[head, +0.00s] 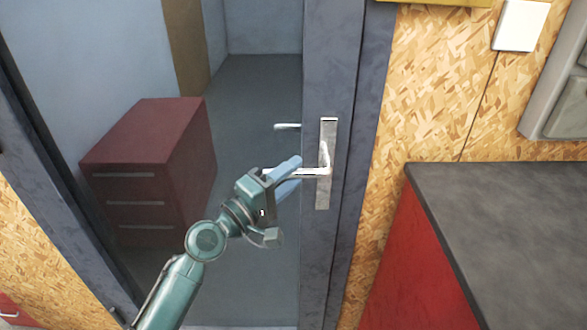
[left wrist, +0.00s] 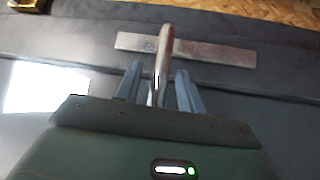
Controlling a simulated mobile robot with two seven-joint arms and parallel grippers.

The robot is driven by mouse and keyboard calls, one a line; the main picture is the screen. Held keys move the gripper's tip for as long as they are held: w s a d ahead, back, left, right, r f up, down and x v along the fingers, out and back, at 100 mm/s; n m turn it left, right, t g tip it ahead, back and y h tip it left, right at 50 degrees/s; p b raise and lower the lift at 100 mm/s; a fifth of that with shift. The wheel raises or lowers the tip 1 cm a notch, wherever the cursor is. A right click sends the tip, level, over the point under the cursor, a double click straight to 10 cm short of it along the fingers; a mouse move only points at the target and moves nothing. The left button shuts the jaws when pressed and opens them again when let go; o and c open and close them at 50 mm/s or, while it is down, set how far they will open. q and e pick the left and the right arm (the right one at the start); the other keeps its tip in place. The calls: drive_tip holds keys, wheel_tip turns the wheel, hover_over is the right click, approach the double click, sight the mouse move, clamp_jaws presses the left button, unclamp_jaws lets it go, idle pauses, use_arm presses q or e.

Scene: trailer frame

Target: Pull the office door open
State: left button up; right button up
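The office door (head: 330,60) is a glass pane in a dark grey-blue frame, and it looks closed against its jamb. A silver handle plate (head: 327,140) with a lever (head: 313,172) pointing left sits on its right stile. My left gripper (head: 289,176) is at the lever. In the left wrist view, the lever (left wrist: 164,50) runs between the two fingers (left wrist: 160,88), with a small gap visible on each side. The fingers are open around it, not clamped. The plate (left wrist: 205,49) lies beyond the fingertips. My right gripper is not in view.
Through the glass, a red drawer cabinet (head: 150,165) and the far-side handle (head: 287,126) show. Right of the door is a chipboard wall (head: 430,90) with a white switch (head: 520,24). A red cabinet with a dark worktop (head: 500,220) stands at the right.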

use_arm(q)
drive_tip(key=shift+w+d+r, duration=0.1)
drive_tip(key=shift+w+d, duration=0.3)
drive_tip(key=shift+w, duration=0.05)
clamp_jaws()
idle(0.4)
